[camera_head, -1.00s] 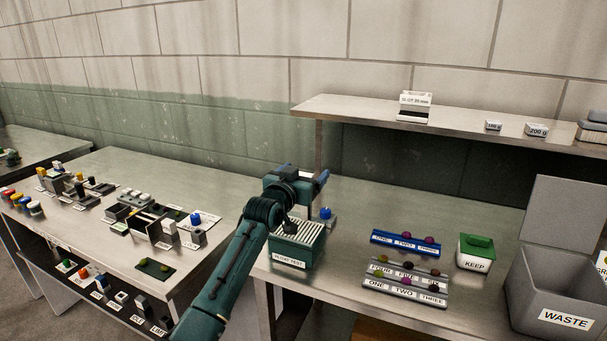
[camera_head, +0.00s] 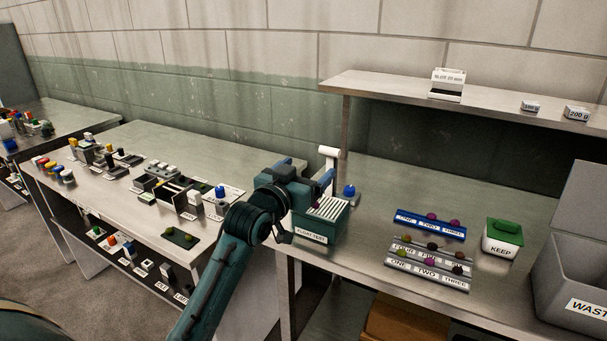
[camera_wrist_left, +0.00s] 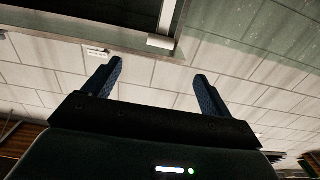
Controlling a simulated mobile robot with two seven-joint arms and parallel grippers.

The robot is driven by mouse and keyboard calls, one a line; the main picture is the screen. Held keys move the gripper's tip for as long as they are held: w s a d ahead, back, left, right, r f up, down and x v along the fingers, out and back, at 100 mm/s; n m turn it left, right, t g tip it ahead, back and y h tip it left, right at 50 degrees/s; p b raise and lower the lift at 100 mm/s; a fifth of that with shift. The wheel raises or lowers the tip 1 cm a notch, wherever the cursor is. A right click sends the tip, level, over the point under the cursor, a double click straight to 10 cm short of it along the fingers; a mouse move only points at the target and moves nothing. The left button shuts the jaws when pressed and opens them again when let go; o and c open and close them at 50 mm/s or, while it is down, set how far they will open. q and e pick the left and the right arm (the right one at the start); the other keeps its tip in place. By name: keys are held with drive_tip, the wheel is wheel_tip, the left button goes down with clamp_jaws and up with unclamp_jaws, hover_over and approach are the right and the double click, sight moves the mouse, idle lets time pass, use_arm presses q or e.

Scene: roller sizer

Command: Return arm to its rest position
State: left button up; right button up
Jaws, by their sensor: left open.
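My left arm rises from the bottom of the head view. Its left gripper (camera_head: 307,172) is above the table, at the upper left of the green slatted box (camera_head: 318,226) in the picture. The fingers point away from me. In the left wrist view the two dark blue fingers (camera_wrist_left: 158,74) are wide apart with nothing between them. My forearm and wrist cover part of the box's left side and the table edge. My right gripper is not in view.
A blue knob (camera_head: 349,191) stands beside the box. Right of it are a blue labelled rack (camera_head: 429,225), grey racks (camera_head: 428,277), a KEEP tub (camera_head: 501,240) and a grey WASTE bin (camera_head: 575,285). The left table (camera_head: 150,225) holds many small parts. A shelf (camera_head: 400,88) overhangs behind.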

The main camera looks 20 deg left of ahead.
use_arm(q)
drive_tip(key=shift+s, duration=0.25)
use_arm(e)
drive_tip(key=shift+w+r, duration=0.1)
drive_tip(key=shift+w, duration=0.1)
use_arm(q)
drive_tip(key=shift+f, duration=0.1)
drive_tip(key=s+d+f+m+g+h, duration=0.1)
drive_tip(key=s+d+f+g, duration=0.15)
drive_tip(key=s+f, duration=0.5)
drive_tip(key=s+d+f+g, duration=0.1)
drive_tip(key=s+d+f, duration=0.25)
drive_tip(key=f, duration=0.75)
drive_tip(key=s+d+f+g, duration=0.2)
drive_tip(key=s+f, duration=0.3)
drive_tip(key=s, duration=0.4)
drive_tip(key=s+d+f+m+g+h+p, duration=0.1)
drive_tip(key=s+d+f+g, duration=0.1)
drive_tip(key=s+f, duration=0.4)
drive_tip(key=s+d, duration=0.1)
drive_tip(key=s, duration=0.2)
drive_tip(key=shift+s+f, duration=0.25)
drive_tip(key=shift+s, duration=0.1)
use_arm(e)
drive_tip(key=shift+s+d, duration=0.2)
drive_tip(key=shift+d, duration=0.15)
